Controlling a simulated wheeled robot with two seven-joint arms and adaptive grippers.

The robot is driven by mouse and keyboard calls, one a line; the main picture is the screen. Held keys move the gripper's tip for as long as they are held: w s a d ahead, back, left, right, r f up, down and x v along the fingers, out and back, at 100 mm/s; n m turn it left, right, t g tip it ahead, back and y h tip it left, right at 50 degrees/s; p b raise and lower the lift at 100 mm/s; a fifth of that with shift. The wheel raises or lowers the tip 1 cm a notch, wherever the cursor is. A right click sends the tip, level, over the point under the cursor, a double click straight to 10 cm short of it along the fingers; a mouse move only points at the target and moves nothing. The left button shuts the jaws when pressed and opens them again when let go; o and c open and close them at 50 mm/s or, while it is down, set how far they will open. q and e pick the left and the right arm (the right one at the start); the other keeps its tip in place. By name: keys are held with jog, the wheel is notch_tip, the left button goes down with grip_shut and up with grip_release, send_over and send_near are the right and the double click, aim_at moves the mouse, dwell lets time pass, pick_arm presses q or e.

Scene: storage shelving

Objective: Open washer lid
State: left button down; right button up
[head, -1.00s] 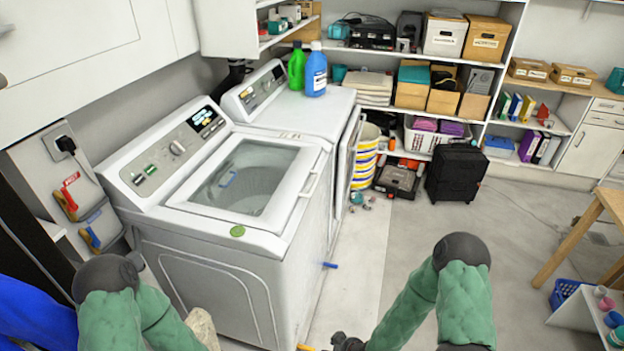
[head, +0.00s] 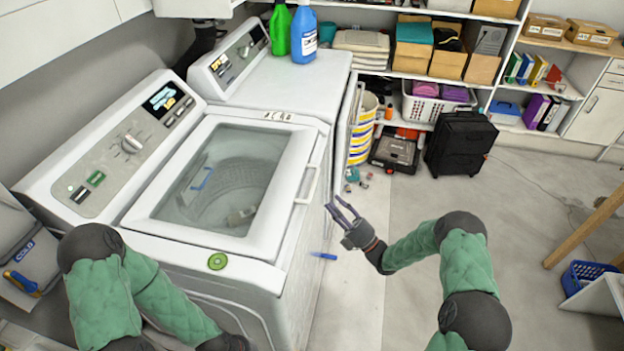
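The white top-loading washer (head: 136,237) stands at the left in the head view. Its lid (head: 274,213) is shut, a white frame around a glass pane, with the drum visible through it. A handle (head: 307,184) sits on the lid's right edge. My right gripper (head: 339,206) is to the right of the handle, apart from it, with its two fingers spread and nothing between them. My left arm's green sleeve lies in front of the washer at the lower left; its gripper is out of view.
A second white machine (head: 290,88) stands behind the washer, its front door (head: 351,125) ajar. Green (head: 280,28) and blue (head: 304,35) bottles stand on it. A black suitcase (head: 461,143) and shelves are at the back. The floor to the right is largely clear.

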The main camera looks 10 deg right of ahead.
aim_at(314, 183)
jog(key=b+x, duration=0.1)
jog(key=x, duration=0.8)
jog(key=shift+w+a+r, duration=0.15)
jog(key=shift+w+a, duration=0.05)
jog(key=shift+w, duration=0.1)
grip_shut()
